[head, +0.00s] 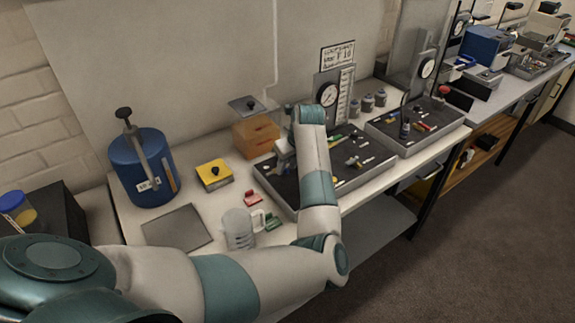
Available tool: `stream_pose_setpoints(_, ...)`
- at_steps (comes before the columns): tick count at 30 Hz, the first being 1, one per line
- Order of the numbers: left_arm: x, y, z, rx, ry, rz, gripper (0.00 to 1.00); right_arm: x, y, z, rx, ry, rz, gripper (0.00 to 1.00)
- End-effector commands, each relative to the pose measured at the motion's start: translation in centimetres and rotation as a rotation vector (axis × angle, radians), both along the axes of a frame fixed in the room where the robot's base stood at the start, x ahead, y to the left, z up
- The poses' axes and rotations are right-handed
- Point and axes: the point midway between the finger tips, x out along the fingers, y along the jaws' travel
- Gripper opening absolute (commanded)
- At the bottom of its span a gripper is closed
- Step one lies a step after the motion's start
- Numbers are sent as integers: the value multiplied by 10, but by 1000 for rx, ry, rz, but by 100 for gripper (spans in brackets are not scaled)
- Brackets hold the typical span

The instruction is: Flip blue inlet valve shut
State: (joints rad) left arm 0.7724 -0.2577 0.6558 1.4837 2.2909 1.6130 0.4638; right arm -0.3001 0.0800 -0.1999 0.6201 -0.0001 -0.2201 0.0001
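My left arm comes in from the lower left and reaches over the bench to the near tray. My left gripper (284,149) is small and partly hidden behind the forearm, at the left back edge of the near tray (289,206). I cannot tell whether its fingers are open or shut. I cannot pick out a blue inlet valve for certain; the forearm hides part of the near tray. Small fittings, including yellow and red ones, lie in the visible part of that tray. My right gripper is not in view.
A blue cylinder (140,176) with a dark top knob stands at the left. Near it are a yellow block (213,174), a flat grey plate (177,229), a clear jug (238,230) and an orange box (256,136). A second tray (437,138) and dial gauges stand farther right.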

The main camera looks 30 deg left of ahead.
Motion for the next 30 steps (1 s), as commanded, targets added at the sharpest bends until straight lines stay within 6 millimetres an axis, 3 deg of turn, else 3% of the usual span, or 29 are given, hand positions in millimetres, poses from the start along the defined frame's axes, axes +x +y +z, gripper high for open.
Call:
stream_pose_setpoints(8,0,-3,8,0,-4,1,30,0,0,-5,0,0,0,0)
stream_pose_setpoints(14,-4,-12,28,-1,-5,1,30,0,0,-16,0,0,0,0)
stream_pose_setpoints(30,-20,-49,126,-1,-4,0,30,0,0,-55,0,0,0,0)
